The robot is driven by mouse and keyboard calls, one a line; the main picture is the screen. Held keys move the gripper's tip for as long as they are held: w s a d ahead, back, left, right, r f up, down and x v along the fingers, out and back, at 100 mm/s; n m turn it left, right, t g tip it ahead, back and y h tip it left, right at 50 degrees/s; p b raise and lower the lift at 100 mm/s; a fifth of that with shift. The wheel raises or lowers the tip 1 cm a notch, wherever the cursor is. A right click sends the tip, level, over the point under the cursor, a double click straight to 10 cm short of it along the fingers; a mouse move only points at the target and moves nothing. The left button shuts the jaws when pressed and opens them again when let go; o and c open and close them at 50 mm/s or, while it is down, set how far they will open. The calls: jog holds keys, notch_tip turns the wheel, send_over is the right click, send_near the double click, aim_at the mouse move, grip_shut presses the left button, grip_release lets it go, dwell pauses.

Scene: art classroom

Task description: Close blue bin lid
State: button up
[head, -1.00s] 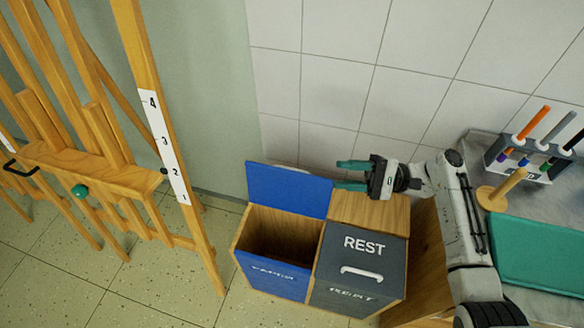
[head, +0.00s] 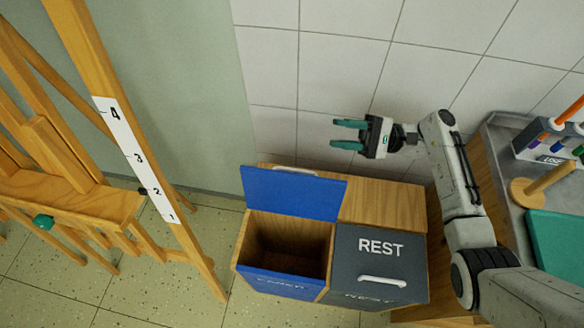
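The blue bin lid (head: 292,193) stands open, tilted up at the back of the left bin compartment. A pale handle (head: 294,170) shows at its top edge. The blue-fronted bin (head: 284,282) has a dark, open inside. My gripper (head: 346,134) is above and to the right of the lid, near the tiled wall. Its two teal fingers point left and are spread apart with nothing between them. It appears apart from the lid.
A grey lid marked REST (head: 378,262) covers the right compartment. A wooden easel (head: 150,150) stands at left. A grey counter (head: 497,150) with a marker holder (head: 545,140) and teal mat (head: 555,240) is at right. The tiled wall is close behind the bins.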

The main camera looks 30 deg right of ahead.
jog(key=b, duration=1.6)
send_near(295, 171)
jog(key=x, duration=0.9)
jog(key=shift+w+a+f, duration=0.25)
jog(key=shift+w+f, duration=0.05)
jog(key=shift+w, duration=0.15)
jog(key=shift+c, duration=0.5)
grip_shut()
